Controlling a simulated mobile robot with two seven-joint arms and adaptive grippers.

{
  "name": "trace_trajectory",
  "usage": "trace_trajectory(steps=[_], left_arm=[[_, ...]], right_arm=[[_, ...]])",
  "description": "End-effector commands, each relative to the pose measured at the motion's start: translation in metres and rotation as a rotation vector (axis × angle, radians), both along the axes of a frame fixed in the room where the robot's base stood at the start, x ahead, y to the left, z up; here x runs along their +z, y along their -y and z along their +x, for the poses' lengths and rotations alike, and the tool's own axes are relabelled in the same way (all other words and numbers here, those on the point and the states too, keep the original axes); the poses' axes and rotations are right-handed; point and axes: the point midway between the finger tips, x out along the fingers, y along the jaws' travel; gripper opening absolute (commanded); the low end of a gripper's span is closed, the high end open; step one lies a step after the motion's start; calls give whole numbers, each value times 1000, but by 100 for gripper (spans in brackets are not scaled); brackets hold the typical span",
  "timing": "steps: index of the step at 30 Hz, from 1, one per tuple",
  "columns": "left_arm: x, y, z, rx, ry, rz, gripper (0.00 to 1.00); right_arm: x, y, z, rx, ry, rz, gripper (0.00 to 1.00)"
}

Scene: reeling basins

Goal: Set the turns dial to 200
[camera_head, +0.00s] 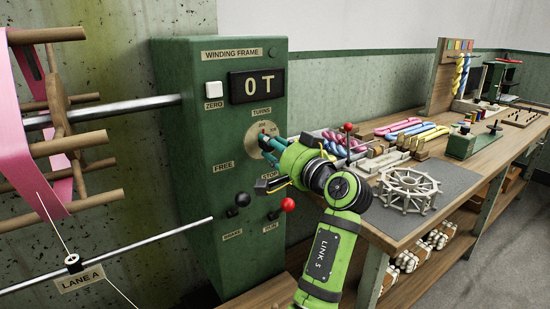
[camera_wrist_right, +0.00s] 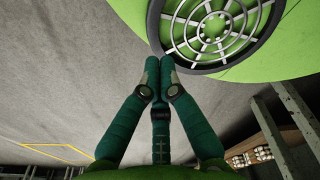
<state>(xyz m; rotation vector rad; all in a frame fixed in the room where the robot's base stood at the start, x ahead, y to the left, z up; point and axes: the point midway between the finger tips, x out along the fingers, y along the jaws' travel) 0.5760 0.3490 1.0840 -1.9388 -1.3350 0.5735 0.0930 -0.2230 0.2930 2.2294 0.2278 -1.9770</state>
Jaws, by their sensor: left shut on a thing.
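The turns dial (camera_head: 253,137) is a pale round plate under the label TURNS on the green winding frame (camera_head: 188,130). My left gripper (camera_head: 267,142) is at the dial, its teal fingers shut on the dial's knob.
A white ZERO button (camera_head: 213,89) is left of the display. Below the dial are a black-knobbed lever (camera_head: 242,200) and a red-knobbed lever (camera_head: 288,204). A reel with pink ribbon (camera_head: 32,130) stands left.

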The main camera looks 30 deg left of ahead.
Motion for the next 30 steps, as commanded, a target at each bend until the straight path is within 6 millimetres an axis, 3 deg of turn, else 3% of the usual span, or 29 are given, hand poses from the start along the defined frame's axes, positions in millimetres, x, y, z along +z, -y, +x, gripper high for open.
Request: trace_trajectory(steps=[6,9,14,22,23,24,30], left_arm=[[3,-4,-2,8,68,-19,4],[3,-4,-2,8,81,-25,4],[4,-3,-1,7,87,-28,4],[3,-3,-1,6,86,-28,4],[3,-3,-1,6,86,-28,44],[3,-3,-1,6,86,-28,60],[2,-1,0,2,82,-30,60]], right_arm=[[-3,-6,50,3,97,14,0],[-1,-7,65,5,127,17,0],[-1,-6,69,6,133,16,0],[-3,3,53,10,107,4,0],[-3,3,52,10,104,2,0],[-3,4,50,10,101,1,0],[-3,3,50,10,101,2,0]])
